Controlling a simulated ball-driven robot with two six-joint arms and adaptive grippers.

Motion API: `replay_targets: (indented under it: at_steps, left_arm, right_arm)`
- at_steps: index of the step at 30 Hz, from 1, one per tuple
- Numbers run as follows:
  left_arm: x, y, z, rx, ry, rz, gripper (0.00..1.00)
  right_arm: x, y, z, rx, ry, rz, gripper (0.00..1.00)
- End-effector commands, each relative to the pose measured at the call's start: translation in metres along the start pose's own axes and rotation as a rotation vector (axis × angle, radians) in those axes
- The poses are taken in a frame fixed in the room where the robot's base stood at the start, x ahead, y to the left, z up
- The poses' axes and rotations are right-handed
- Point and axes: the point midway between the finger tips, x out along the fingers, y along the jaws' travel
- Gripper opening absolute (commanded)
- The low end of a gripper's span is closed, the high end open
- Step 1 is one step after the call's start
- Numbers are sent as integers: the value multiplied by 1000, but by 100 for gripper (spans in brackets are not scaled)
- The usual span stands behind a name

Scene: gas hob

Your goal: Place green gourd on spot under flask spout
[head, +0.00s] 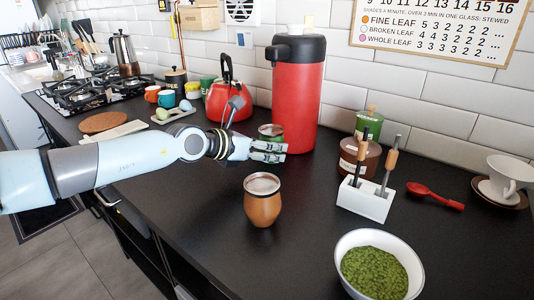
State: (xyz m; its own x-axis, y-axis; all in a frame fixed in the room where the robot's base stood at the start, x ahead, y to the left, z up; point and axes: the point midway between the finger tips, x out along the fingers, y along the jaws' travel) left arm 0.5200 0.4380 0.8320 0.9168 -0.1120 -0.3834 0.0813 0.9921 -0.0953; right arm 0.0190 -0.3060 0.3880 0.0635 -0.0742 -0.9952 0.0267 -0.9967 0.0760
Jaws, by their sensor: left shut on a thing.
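The green gourd (270,130) has a pale rim and stands upright in my left gripper (270,151), in front of the red flask's lower left side. The gripper is shut on it, and the fingers hide its lower part, so I cannot tell whether it touches the counter. The tall red flask (297,100) has a black top, with its spout (277,52) jutting to the left, above the gourd in the picture. The spot under the spout is hidden by the gourd and gripper. My right gripper is not in view.
A brown gourd (262,206) stands in front of my left gripper. A red kettle (228,101) is behind my wrist. A white tool holder (365,201), a brown jar (352,157) and a bowl of green leaves (375,273) are to the right. The front-left counter is clear.

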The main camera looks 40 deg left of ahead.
Motion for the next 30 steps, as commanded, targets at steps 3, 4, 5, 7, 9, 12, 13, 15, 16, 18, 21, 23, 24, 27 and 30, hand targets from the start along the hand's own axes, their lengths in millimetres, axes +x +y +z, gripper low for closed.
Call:
replay_targets:
  at_steps: [3,4,5,7,9,12,13,15,16,18,21,23,24,27,30]
  left_arm:
    - [-1,0,2,1,1,0,29]
    - [-1,0,2,1,1,0,29]
    - [-1,0,2,1,1,0,29]
    - [0,0,-1,0,1,0,29]
    - [0,0,-1,1,2,0,67]
    - [0,0,-1,1,1,0,80]
    - [0,0,-1,1,1,0,84]
    - [0,0,-1,1,1,0,87]
    - [0,0,-1,1,1,0,87]
    - [0,0,-1,1,1,0,87]
    - [0,0,0,1,1,0,87]
    - [-1,0,2,2,1,0,87]
    - [-3,0,3,2,2,0,87]
    - [-18,0,5,5,4,0,87]
    - [-40,0,7,6,5,0,87]
  right_arm:
    - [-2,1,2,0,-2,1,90]
    - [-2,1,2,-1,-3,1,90]
    - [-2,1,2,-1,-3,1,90]
    - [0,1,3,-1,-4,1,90]
    - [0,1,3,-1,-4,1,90]
    - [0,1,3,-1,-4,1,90]
    - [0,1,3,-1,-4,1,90]
    - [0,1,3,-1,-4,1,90]
    - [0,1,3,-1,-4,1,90]
    - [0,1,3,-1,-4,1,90]
    - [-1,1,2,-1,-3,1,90]
    - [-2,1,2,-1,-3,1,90]
    - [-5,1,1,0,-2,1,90]
    - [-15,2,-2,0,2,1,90]
    - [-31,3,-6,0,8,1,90]
